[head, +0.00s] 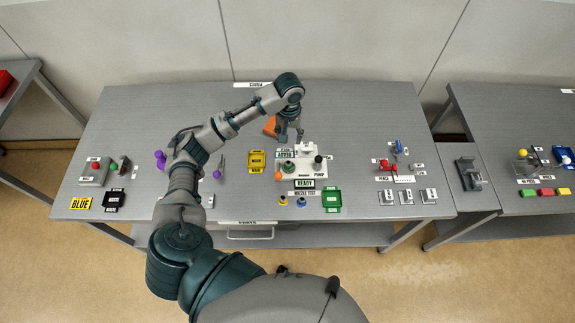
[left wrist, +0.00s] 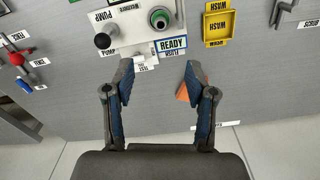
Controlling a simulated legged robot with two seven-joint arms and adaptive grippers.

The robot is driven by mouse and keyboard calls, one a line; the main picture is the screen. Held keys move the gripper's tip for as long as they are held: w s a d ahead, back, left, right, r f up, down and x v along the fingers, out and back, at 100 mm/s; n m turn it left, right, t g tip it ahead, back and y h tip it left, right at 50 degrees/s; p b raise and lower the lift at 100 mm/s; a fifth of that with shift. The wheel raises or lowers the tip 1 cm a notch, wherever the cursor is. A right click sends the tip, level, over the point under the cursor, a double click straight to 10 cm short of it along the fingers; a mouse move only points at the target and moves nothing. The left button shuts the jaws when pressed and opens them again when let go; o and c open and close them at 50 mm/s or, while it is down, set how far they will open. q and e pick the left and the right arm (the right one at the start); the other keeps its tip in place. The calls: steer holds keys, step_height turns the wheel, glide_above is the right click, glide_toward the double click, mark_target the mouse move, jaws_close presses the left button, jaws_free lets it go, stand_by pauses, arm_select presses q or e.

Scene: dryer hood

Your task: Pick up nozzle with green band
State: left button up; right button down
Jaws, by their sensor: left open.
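A round piece with a green ring and a pale centre (left wrist: 160,18) stands on the white pump station (left wrist: 133,30) at the top of the left wrist view. It shows small and dark green in the head view (head: 289,167). I cannot tell whether it is the nozzle itself or a holder around it. My left gripper (head: 290,133) is over the back of the table, behind the station. In the left wrist view its jaws (left wrist: 158,72) are open and empty, apart from the green-ringed piece. My right gripper is not in view.
A black knob (left wrist: 102,41) stands on the station beside the green-ringed piece. Yellow (head: 283,200) and blue (head: 301,202) pieces stand in front. An orange object (head: 269,125) lies near my left gripper.

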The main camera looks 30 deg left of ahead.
arm_select(q)
steer(key=m, duration=1.6)
glide_above(289, 162)
steer(key=f, duration=1.1)
steer(key=shift+w+a+f, duration=0.2)
steer(key=shift+a+f, duration=0.05)
steer(key=shift+f, duration=0.15)
steer(key=shift+s+d+f+p, duration=0.15)
steer(key=shift+f+p, duration=0.1)
steer(key=shift+f, duration=1.25)
steer(key=shift+s+d+f+p, duration=0.1)
steer(key=shift+f+p, duration=0.1)
steer(key=shift+f, duration=1.3)
jaws_close()
